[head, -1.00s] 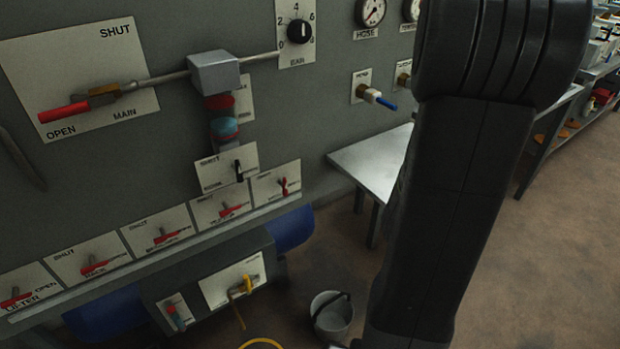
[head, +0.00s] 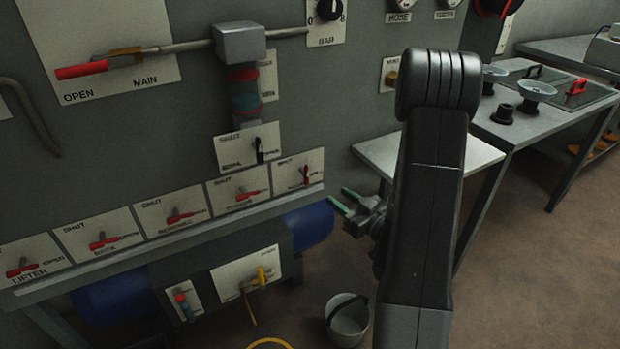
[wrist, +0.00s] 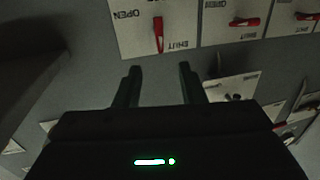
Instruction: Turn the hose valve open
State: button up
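The rightmost plate (head: 290,178) of the lower valve row has a red lever (head: 305,175) standing upright, unlike its neighbours' sideways levers. Its small name is unreadable, so I cannot confirm it is the hose valve. In the wrist view an upside-down plate shows a red lever (wrist: 158,35) with its end by the word SHUT; OPEN is to the left. My gripper (head: 338,202) has green fingertips and is right of and below the row. Its fingers (wrist: 158,80) are apart and empty, short of the lever in the wrist view.
A plate with a black lever (head: 260,150) is above the row. A lower box carries a yellow-handled valve (head: 262,275). A grey table (head: 475,153) stands behind my arm. A bucket (head: 347,318) and yellow hose (head: 268,344) are on the floor.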

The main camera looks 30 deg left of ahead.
aim_at(308, 175)
jog(key=x, duration=1.2)
jog(key=shift+w+a, duration=0.1)
jog(key=shift+a, duration=0.25)
grip_shut()
